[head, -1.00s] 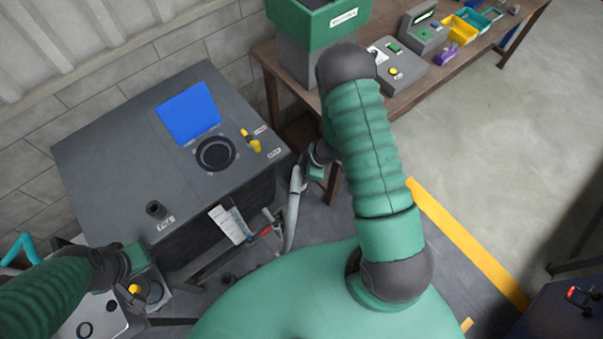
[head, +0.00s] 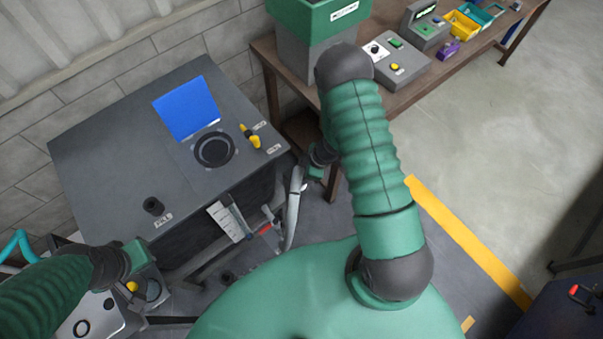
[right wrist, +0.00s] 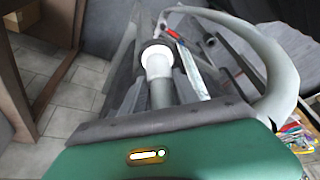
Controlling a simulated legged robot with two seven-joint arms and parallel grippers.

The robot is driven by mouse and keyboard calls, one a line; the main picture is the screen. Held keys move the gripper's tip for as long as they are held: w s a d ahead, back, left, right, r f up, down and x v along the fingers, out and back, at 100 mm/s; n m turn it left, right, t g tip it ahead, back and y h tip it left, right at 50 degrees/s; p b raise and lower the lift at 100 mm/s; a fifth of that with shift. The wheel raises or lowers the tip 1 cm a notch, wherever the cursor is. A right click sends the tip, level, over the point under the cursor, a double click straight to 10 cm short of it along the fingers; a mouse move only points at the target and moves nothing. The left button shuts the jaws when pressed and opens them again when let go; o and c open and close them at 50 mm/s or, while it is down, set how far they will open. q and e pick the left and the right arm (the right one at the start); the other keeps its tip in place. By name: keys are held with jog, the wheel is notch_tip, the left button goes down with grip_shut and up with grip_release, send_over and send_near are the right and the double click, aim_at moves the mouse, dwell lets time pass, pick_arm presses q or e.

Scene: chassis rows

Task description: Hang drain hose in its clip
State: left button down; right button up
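The drain hose (head: 293,207) is a pale grey tube hanging at the right front side of the dark grey tank (head: 110,140). My right gripper (head: 298,182) is at the hose's upper end, beside the tank's right corner. In the right wrist view the hose end (right wrist: 159,88) lies between the dark fingers, which look closed on it. The hose (right wrist: 285,85) curves away to the right there. I cannot make out the clip. My left gripper (head: 148,268) is at the lower left in front of the tank, away from the hose; its fingertips are not clear.
A red-handled valve (head: 265,229) and a white gauge card (head: 226,220) are on the tank's front, left of the hose. A wooden bench (head: 415,75) with bins and boxes stands behind right. The floor right of the yellow line (head: 460,235) is largely clear.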

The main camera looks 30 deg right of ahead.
jog(key=o, duration=0.4)
jog(key=p+v, duration=0.1)
jog(key=v, duration=1.6)
jog(key=shift+f+p, duration=0.1)
jog(key=shift+p, duration=0.3)
